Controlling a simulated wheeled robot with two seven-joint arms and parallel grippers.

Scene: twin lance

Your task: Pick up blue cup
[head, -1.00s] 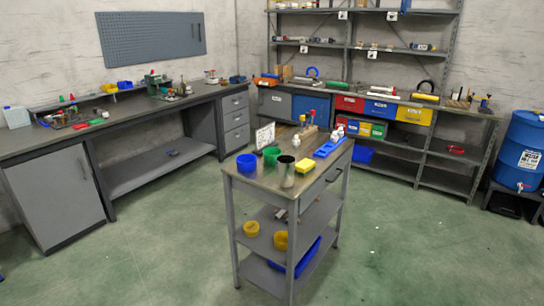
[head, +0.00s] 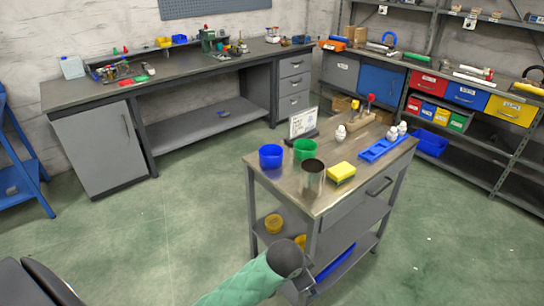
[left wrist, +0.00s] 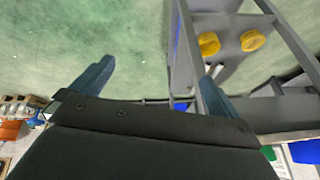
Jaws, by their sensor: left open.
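The blue cup (head: 270,156) stands upright at the left front corner of the grey cart's top (head: 277,182). A green cup (head: 304,150) stands close to its right, and a metal cup (head: 312,178) is in front of the green one. My left arm, in a green sleeve, enters the head view from the bottom and ends low beside the cart's front. My left gripper (left wrist: 157,68) is open in the left wrist view, with nothing between its fingers. It is apart from the blue cup. My right gripper is not in view.
A yellow sponge (head: 341,172), a blue tray (head: 380,149) and a white sign (head: 303,122) share the cart top. A workbench (head: 75,119) lines the left wall. The green floor between bench and cart is clear.

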